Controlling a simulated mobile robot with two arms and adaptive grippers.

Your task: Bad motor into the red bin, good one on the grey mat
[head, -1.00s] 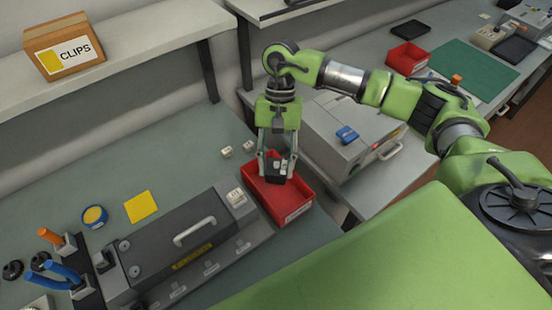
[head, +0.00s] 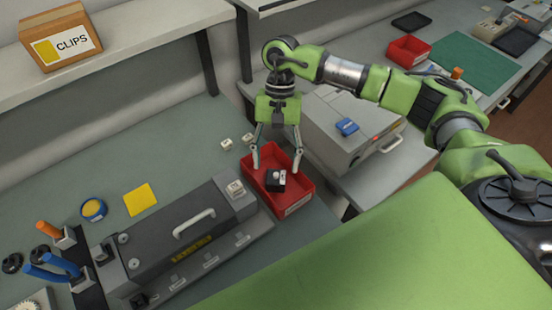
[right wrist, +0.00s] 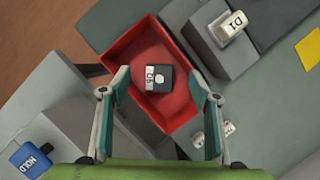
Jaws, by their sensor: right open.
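A small black motor (head: 281,184) with a white label lies inside the near red bin (head: 306,192), and also shows in the right wrist view (right wrist: 158,79). The label's marking is too small to read surely. My right gripper (head: 277,168) is open above the bin, its fingers apart on either side of the motor and clear of it. The right wrist view shows both fingers spread over the red bin (right wrist: 130,45). My left gripper is not in view. I cannot make out a grey mat.
A grey fixture (head: 165,240) with a handle stands left of the bin. Small cream blocks (head: 226,144) lie behind it. A grey machine with a blue tag (head: 346,127) stands to the right. A second red bin (head: 408,50) and a green mat (head: 475,65) are farther off.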

